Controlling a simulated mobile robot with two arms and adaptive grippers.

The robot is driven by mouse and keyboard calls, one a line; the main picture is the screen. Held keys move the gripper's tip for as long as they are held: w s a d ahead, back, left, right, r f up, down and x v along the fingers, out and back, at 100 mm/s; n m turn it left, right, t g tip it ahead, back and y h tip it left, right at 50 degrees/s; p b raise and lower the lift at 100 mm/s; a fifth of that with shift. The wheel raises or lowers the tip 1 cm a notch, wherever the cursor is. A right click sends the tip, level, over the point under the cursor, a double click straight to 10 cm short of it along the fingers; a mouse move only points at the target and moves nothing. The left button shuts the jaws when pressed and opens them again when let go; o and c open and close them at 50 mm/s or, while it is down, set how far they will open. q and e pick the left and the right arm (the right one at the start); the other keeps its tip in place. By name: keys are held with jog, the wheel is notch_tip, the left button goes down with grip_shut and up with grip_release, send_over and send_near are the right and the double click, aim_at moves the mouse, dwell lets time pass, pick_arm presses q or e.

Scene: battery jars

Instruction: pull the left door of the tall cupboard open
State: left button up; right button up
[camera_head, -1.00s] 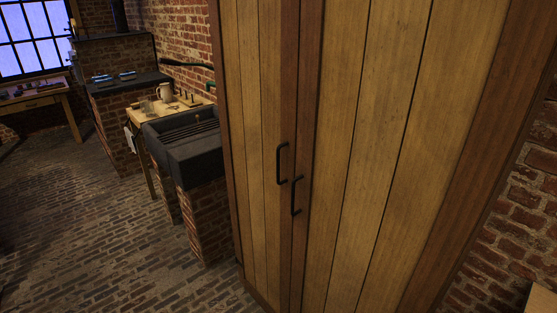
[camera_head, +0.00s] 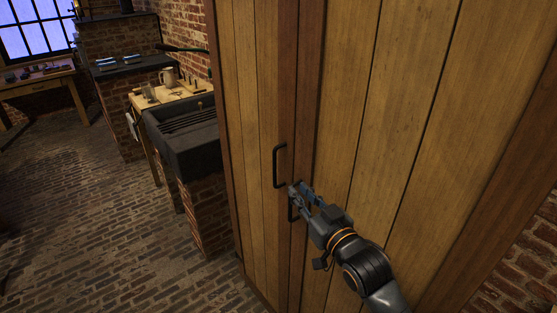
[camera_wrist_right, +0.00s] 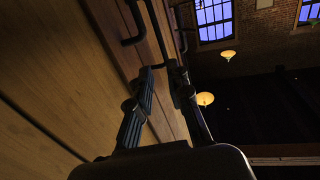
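The tall cupboard's left door (camera_head: 257,110) has vertical yellow-brown boards in a darker frame and looks shut. Its black bar handle (camera_head: 276,166) is near the meeting edge of the doors. The right door (camera_head: 400,110) also looks shut; its handle (camera_head: 291,208) is lower and partly hidden by my right gripper. My right gripper (camera_head: 298,190) is in front of the handles, its tips just right of and below the left handle's lower end. In the right wrist view, its fingers (camera_wrist_right: 164,70) stand apart with nothing visibly held; a dark handle (camera_wrist_right: 129,24) shows beyond them. My left gripper is out of view.
Left of the cupboard are a dark sink (camera_head: 185,140) on brick supports and a wooden worktop (camera_head: 160,100) with a jug (camera_head: 167,77). The brick floor (camera_head: 80,220) at the left is open. A brick wall (camera_head: 515,265) stands at the right.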

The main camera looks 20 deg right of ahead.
aim_at(276, 165)
jog(key=w+p, duration=0.1)
jog(key=w, duration=0.3)
jog(key=w+a+p, duration=0.1)
jog(key=w, duration=0.3)
jog(key=w+a+p, duration=0.1)
jog(key=w, duration=0.3)
jog(key=shift+w+r, duration=0.1)
jog(key=shift+w, duration=0.2)
jog(key=shift+w+a, duration=0.15)
jog(key=shift+w, duration=0.3)
grip_shut()
